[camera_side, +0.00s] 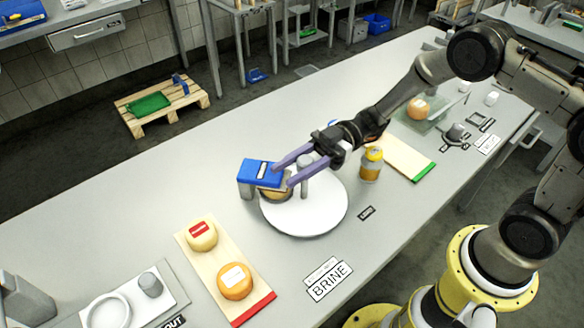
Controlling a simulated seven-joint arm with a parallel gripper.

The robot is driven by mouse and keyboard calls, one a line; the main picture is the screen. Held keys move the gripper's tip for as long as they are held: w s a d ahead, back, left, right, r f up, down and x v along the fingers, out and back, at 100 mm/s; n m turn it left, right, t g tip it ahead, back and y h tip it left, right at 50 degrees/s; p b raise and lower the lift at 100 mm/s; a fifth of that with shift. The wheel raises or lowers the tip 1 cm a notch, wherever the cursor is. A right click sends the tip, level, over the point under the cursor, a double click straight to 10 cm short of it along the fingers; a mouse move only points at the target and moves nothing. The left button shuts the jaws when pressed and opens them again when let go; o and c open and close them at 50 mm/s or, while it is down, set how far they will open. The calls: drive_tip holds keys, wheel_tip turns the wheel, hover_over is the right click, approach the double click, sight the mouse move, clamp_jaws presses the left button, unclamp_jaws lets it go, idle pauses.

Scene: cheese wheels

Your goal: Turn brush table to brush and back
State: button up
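The brush table is a white round disc (318,217) on the grey bench, with a grey upright post (305,187) on it. A blue brush block (261,173) on a grey bracket stands at the disc's left edge. A yellowish cheese wheel (276,195) sits on the disc under the brush, partly hidden by it. My gripper (284,173) reaches in from the right with its two purple fingers apart. They pass on either side of the post, with their tips close to the brush. Whether a finger touches the post is not clear.
A board (244,287) with two cheese wheels lies at the front left, near the BRINE sign (329,280). A yellow-capped bottle (371,164) stands right of the disc. Another board (405,158) lies under my arm. The bench left of the brush is clear.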

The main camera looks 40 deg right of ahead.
clamp_jaws()
idle(1.0)
